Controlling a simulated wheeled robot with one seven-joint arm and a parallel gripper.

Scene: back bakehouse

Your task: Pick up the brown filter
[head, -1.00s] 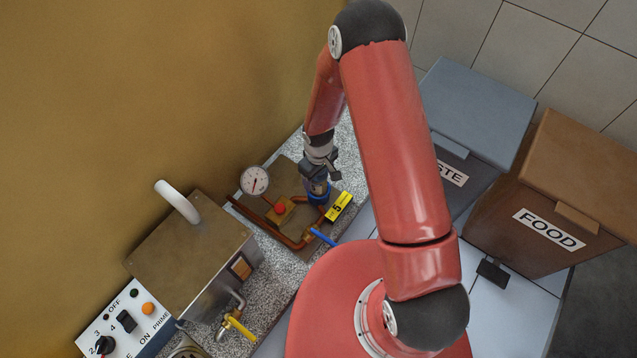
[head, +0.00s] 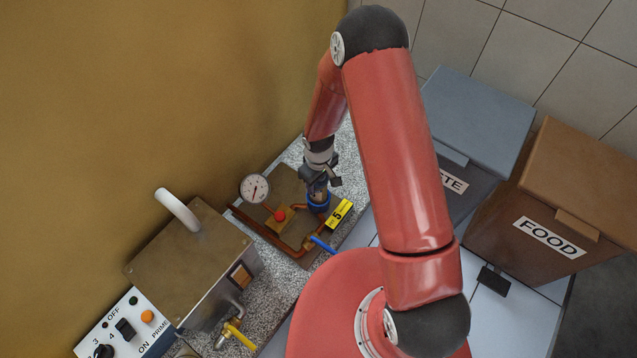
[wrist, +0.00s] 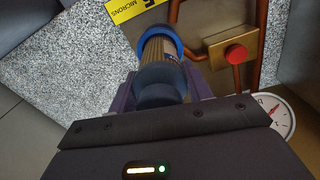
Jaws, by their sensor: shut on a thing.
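The brown filter (head: 318,193) is a pleated cylinder with a dark end cap. It stands upright at the blue ring (head: 318,205) on the pipework board, part of its brown side showing above the ring. My gripper (head: 319,180) is directly above and shut on the filter's capped end. In the wrist view the filter (wrist: 160,52) runs from between my fingers (wrist: 162,90) into the blue ring (wrist: 172,32); its lower end is hidden there.
A pressure gauge (head: 255,188), red knob (head: 280,215) and copper pipes are close left of the filter. A yellow label (head: 340,213) is right of it. A steel box (head: 190,260) stands nearer on the counter. Bins (head: 480,115) stand at the right.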

